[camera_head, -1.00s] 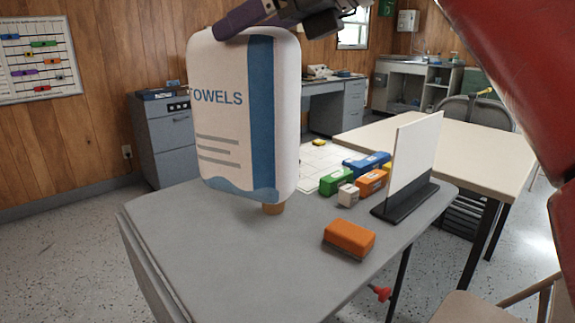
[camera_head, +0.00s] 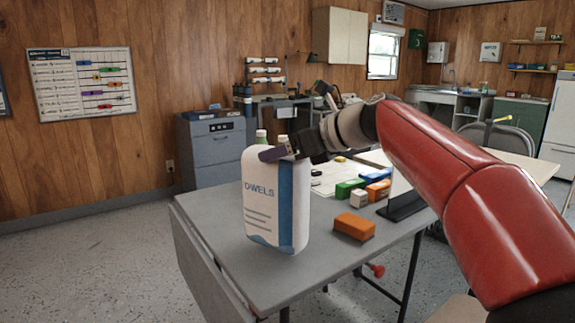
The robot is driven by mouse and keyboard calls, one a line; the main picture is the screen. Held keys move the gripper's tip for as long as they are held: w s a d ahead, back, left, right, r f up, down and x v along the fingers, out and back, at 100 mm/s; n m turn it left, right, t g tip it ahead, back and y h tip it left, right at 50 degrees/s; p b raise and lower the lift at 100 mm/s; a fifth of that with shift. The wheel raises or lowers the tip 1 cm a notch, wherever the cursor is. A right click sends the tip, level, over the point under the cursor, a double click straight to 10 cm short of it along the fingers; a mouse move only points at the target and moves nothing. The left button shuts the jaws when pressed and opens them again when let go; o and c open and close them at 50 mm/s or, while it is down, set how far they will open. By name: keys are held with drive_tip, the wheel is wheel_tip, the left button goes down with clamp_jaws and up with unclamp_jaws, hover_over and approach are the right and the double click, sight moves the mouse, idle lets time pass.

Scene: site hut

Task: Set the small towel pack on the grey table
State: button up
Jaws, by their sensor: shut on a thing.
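The towel pack (camera_head: 259,215) is white with a blue band and the letters "OWELS" showing. It is upright over the near left part of the grey table (camera_head: 220,268).
An orange block (camera_head: 354,226), a small white block (camera_head: 359,198), a green box (camera_head: 349,188) and a white panel on a black base (camera_head: 403,206) stand right of the pack. Two bottle tops (camera_head: 283,140) show behind it. The table's front left is bare.

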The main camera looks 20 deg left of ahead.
wheel_tip(320, 180, down, 2)
drive_tip(key=shift+w+f+b, duration=0.1)
drive_tip(key=shift+f+b, duration=0.15)
drive_tip(key=shift+b, duration=0.4)
drive_tip(key=shift+r, duration=0.2)
drive_tip(key=shift+f, duration=0.1)
drive_tip(key=o, duration=1.6)
drive_tip(key=shift+f, duration=0.1)
drive_tip(key=shift+o, duration=0.2)
drive_tip(key=v, duration=1.2)
drive_tip(key=shift+p, duration=0.35)
